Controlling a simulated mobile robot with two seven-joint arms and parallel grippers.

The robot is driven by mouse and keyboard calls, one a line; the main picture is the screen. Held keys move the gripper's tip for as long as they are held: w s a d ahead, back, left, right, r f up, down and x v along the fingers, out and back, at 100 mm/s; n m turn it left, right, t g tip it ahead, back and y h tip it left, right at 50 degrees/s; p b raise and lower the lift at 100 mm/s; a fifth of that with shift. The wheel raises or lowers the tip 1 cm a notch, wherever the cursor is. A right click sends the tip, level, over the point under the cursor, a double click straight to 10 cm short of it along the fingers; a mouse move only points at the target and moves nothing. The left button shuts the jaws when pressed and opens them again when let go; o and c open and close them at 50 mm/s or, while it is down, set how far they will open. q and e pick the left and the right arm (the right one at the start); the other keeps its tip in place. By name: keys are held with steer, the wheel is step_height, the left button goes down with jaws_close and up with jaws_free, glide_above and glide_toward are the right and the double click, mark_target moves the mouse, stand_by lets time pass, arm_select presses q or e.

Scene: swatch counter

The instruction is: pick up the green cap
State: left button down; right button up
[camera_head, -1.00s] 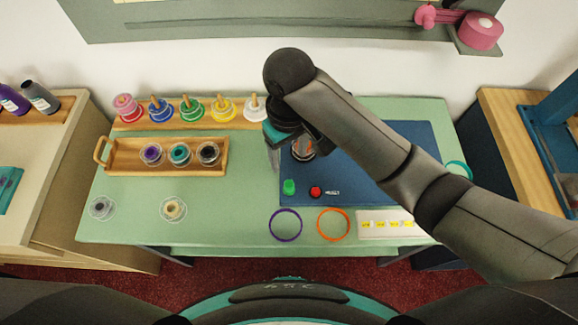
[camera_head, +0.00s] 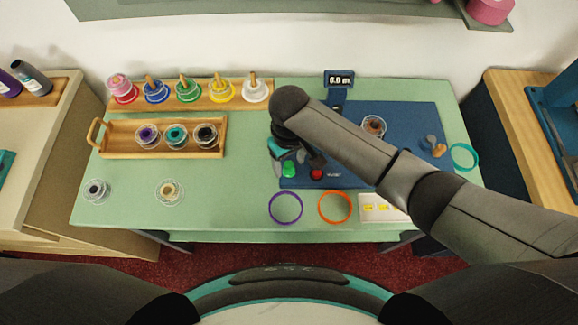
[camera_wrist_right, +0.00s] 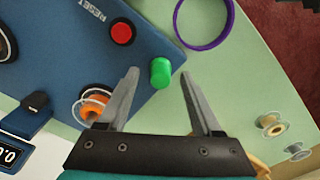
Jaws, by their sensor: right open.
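The green cap (camera_head: 289,169) stands at the near left corner of the blue panel, left of a red button (camera_head: 316,174). In the right wrist view the green cap (camera_wrist_right: 160,74) shows in the gap between my fingertips, with space on both sides. My right gripper (camera_head: 302,159) is over that corner, just beyond the cap, with its fingers pointing down and partly hidden by my own arm. In the wrist view the right gripper (camera_wrist_right: 159,76) is open and empty. I cannot tell how far its tips are above the cap. My left gripper is not in view.
A purple ring (camera_head: 285,193) and an orange ring (camera_head: 319,209) lie in front. A wooden tray (camera_head: 217,137) of spools stands left. Green counter between tray and panel is clear.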

steer(key=shift+f, duration=0.75)
jaws_close()
